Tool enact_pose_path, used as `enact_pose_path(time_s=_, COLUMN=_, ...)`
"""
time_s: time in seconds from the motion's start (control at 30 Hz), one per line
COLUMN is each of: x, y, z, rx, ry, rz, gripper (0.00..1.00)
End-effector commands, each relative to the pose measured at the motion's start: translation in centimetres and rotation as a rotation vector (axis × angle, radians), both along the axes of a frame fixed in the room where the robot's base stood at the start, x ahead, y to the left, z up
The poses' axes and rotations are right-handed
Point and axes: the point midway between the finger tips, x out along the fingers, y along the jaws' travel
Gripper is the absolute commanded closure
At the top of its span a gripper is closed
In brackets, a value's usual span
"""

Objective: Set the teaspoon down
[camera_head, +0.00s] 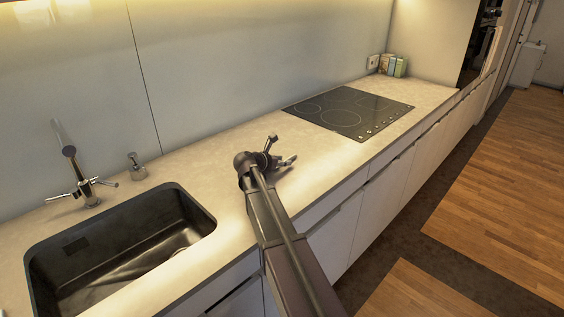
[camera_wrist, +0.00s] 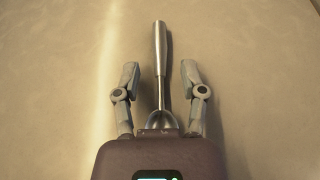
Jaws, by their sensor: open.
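In the wrist view the teaspoon (camera_wrist: 160,62) is a shiny metal spoon on the pale countertop, its handle pointing up the picture. Its bowl end is partly hidden behind my gripper's body. My gripper (camera_wrist: 160,72) is open, with one finger on each side of the spoon and a clear gap to it on both sides. In the head view my gripper (camera_head: 283,151) is low over the counter between the sink and the cooktop. I cannot make out the spoon there.
A dark sink (camera_head: 203,219) with a tap (camera_head: 80,178) and a soap dispenser (camera_head: 136,167) is to the left. A black cooktop (camera_head: 348,109) lies beyond my gripper. Small boxes (camera_head: 393,65) stand at the far back. The countertop (camera_head: 222,141) around my gripper is clear.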

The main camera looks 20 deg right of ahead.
Motion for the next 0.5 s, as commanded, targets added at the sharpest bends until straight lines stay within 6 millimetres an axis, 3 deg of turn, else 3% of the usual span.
enact_pose_path(time_s=0.2, x=0.0, y=0.1, z=0.5, rx=0.000, ry=0.000, rz=0.000, gripper=0.46)
enact_pose_path(time_s=0.5, x=-1.3, y=3.3, z=2.0, rx=0.000, ry=0.000, rz=0.002, gripper=0.46)
